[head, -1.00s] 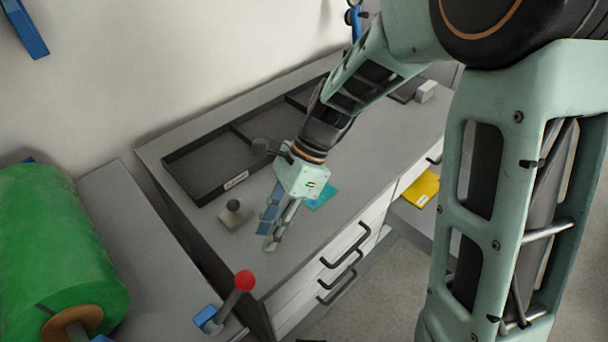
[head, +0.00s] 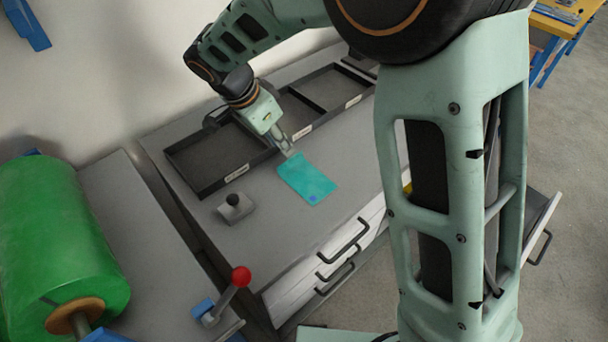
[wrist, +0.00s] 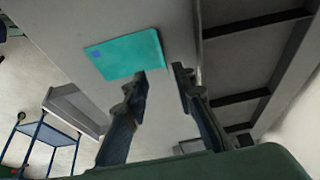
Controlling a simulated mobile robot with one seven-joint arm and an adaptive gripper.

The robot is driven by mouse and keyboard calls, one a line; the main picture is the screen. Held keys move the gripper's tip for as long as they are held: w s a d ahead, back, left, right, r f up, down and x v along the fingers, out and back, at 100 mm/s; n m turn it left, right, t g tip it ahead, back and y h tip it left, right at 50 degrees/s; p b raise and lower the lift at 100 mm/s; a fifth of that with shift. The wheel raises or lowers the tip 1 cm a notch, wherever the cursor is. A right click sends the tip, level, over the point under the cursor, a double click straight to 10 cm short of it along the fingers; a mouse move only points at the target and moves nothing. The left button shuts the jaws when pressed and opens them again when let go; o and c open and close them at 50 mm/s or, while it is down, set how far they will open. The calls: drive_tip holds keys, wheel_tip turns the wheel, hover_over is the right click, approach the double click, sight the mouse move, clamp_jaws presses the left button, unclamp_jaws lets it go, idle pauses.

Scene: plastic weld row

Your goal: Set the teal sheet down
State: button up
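The teal sheet (head: 307,180) lies flat on the grey counter in the head view, in front of the black trays, with a small blue mark at its near corner. It also shows in the wrist view (wrist: 122,56). My gripper (head: 291,153) is at the sheet's far edge, pointing down toward the counter. In the wrist view my gripper (wrist: 160,72) has its two fingers apart with nothing between them. The left fingertip overlaps the sheet's edge in that picture; I cannot tell whether it touches.
Black divided trays (head: 215,160) run along the back of the counter. A small grey block with a black knob (head: 235,205) stands left of the sheet. A red-knobbed lever (head: 241,278) and a green roll (head: 60,240) are at lower left.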

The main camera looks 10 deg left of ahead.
sight(290, 159)
drive_tip(key=x, duration=0.8)
drive_tip(key=shift+a, duration=0.25)
clamp_jaws()
